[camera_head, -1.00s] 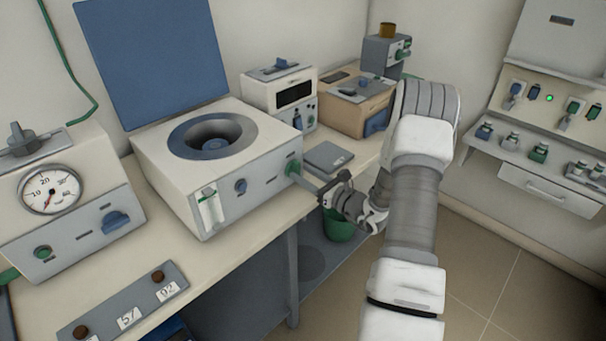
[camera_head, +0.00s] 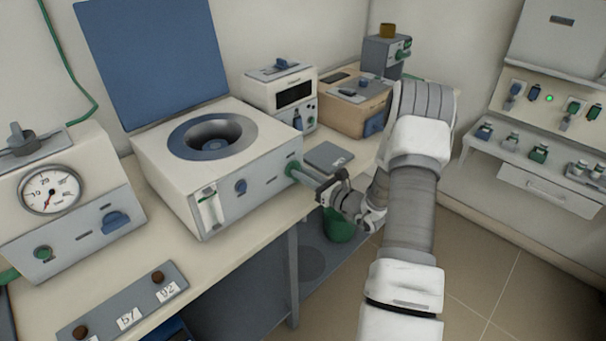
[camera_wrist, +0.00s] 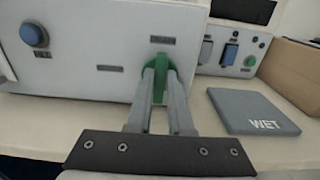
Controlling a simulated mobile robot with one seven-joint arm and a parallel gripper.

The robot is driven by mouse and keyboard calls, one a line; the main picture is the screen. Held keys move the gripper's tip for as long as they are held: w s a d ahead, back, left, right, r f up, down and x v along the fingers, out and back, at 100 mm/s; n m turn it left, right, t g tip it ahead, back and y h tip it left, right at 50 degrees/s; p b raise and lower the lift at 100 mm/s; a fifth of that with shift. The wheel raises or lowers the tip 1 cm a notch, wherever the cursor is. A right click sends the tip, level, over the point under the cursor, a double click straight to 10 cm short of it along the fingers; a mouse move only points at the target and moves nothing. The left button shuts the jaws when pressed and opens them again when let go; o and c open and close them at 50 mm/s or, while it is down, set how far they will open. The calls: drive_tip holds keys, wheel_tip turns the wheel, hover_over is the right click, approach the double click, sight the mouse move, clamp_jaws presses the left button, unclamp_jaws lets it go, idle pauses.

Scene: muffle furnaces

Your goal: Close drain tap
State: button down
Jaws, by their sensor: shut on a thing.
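The drain tap is a green knob (camera_wrist: 160,68) low at the right end of the front panel of a white and grey machine (camera_wrist: 85,66) in the wrist view. In the head view the tap (camera_head: 292,169) is partly hidden by the fingers. My gripper (camera_wrist: 161,82) is shut on the tap, with one grey finger on each side of its green grip. In the head view my gripper (camera_head: 305,175) reaches in from the right over the bench edge.
A flat grey pad marked WET (camera_wrist: 253,112) lies right of the tap. A green bucket (camera_head: 339,228) stands on the lower shelf below my wrist. A white unit with a dark display (camera_head: 280,92) stands behind. The machine's blue lid (camera_head: 155,60) is up.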

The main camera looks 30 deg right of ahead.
drive_tip(key=shift+f+b, duration=0.1)
drive_tip(key=shift+b, duration=0.2)
drive_tip(key=shift+f+n+b, duration=0.15)
drive_tip(key=shift+n+b, duration=0.85)
drive_tip(key=shift+b, duration=0.05)
drive_tip(key=n+b, duration=0.4)
drive_tip(key=b, duration=0.1)
drive_tip(key=shift+a+f+n, duration=0.15)
drive_tip(key=shift+a+n, duration=0.05)
drive_tip(key=shift+n, duration=0.1)
drive_tip(key=n+b, duration=0.1)
drive_tip(key=b, duration=0.2)
drive_tip(key=n+b, duration=0.2)
drive_tip(key=b, duration=0.1)
drive_tip(key=n+b, duration=0.2)
drive_tip(key=b, duration=0.1)
drive_tip(key=shift+s+a+f, duration=0.1)
drive_tip(key=shift+f, duration=0.15)
drive_tip(key=n+b, duration=0.3)
drive_tip(key=shift+r, duration=0.1)
drive_tip(key=shift+r+n+b, duration=0.15)
drive_tip(key=shift+n+b, duration=0.7)
drive_tip(key=shift+n, duration=0.85)
drive_tip(key=c, duration=0.8)
unclamp_jaws()
